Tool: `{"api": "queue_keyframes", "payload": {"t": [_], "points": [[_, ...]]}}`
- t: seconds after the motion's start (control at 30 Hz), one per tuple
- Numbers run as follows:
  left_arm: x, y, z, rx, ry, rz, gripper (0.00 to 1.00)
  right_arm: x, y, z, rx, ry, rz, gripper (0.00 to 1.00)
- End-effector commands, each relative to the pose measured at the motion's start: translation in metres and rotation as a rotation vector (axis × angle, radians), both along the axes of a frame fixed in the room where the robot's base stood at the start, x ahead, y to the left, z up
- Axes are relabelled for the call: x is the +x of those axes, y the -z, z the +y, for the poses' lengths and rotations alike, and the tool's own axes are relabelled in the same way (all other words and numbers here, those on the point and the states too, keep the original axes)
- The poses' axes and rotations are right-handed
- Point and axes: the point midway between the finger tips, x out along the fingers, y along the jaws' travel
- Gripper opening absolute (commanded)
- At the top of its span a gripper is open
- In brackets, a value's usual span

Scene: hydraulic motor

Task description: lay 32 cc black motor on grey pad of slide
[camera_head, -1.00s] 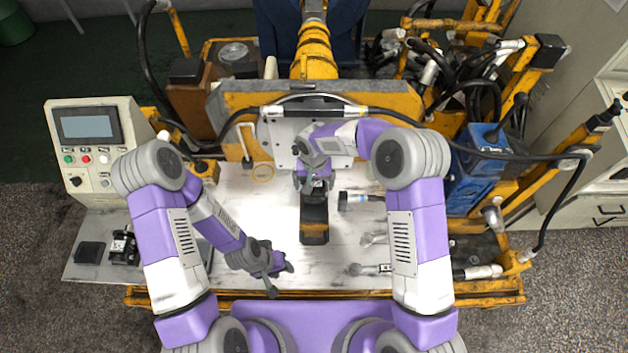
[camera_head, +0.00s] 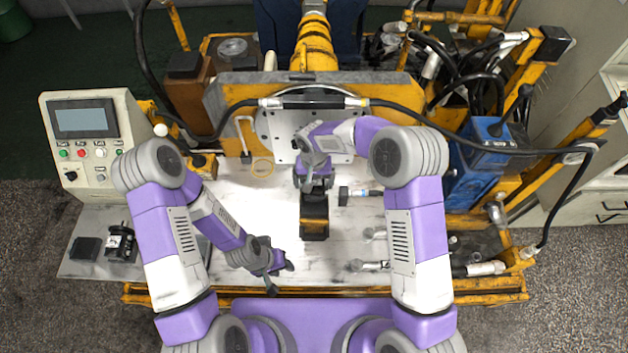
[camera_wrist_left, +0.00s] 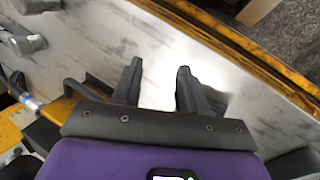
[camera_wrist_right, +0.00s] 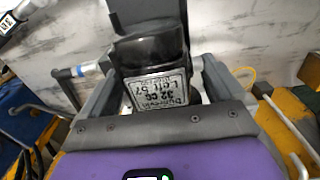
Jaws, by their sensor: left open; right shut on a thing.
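The 32 cc black motor (camera_wrist_right: 150,60), with a white label reading "32 cc" upside down, is between the fingers of my right gripper (camera_wrist_right: 150,92) in the right wrist view. In the head view my right gripper (camera_head: 314,184) is over the far end of a black and yellow block (camera_head: 314,212), seemingly the slide. The arm largely hides the motor there. I cannot tell whether the motor touches the block, and no grey pad is clearly visible. My left gripper (camera_head: 275,273) is open and empty above the near left part of the table; its fingers also show apart in the left wrist view (camera_wrist_left: 158,75).
A second black motor (camera_head: 121,243) and a dark block (camera_head: 86,249) are on the left shelf below the control panel (camera_head: 93,138). Metal fittings (camera_head: 372,265) lie right of the slide. A hose (camera_head: 490,152) crosses the back. The table's left part (camera_head: 240,205) is clear.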

Motion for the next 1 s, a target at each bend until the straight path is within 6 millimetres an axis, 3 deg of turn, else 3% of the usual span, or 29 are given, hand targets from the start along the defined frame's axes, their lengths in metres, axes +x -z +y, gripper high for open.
{"api": "queue_keyframes", "payload": {"t": [1.0], "points": [[-0.0001,0.0062,0.0000,0.000,0.000,0.000,0.43,0.0019,0.0010,0.0005,0.003,0.000,-0.006,0.22]]}}
